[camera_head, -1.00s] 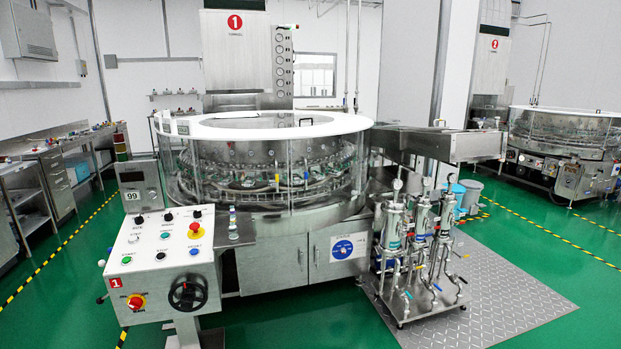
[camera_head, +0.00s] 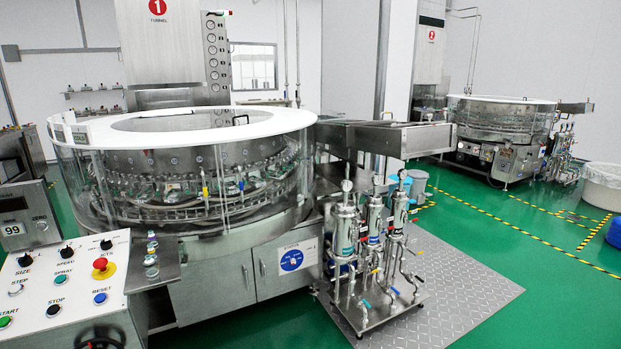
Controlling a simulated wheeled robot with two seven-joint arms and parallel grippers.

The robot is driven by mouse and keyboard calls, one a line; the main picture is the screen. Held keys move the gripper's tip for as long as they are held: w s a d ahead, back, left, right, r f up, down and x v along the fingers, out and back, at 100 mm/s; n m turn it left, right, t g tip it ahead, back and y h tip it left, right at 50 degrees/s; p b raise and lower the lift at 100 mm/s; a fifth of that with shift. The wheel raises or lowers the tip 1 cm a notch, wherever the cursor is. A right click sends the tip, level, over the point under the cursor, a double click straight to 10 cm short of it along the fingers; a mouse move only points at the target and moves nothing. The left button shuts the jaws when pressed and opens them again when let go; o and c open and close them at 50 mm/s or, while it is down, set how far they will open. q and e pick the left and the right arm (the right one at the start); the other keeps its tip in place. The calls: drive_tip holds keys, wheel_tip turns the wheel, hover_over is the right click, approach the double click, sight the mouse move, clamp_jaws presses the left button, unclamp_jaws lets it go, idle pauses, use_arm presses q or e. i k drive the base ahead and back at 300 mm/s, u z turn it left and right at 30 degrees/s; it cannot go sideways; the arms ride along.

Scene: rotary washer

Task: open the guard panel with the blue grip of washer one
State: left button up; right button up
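Washer one (camera_head: 185,170) is the large round machine at the left, with a white ring top and clear guard panels around its side. A small blue grip (camera_head: 241,185) shows on the clear guard at the front right of the drum. A small yellow grip (camera_head: 205,189) sits to its left. The guard panels look closed around the drum, though their clear edges are hard to make out. Neither of my grippers is in view.
A control panel (camera_head: 70,282) with buttons and a red stop knob stands at front left. A filter cart (camera_head: 370,255) stands on the metal floor plate (camera_head: 455,285) at the right. Washer two (camera_head: 500,130) is at the back right. Green floor lies open at the right.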

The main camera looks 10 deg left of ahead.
sight(250, 225)
drive_tip(key=z, duration=0.5)
drive_tip(key=i, duration=1.85)
drive_tip(key=u, duration=0.65)
drive_tip(key=i, duration=0.6)
drive_tip(key=u, duration=0.4)
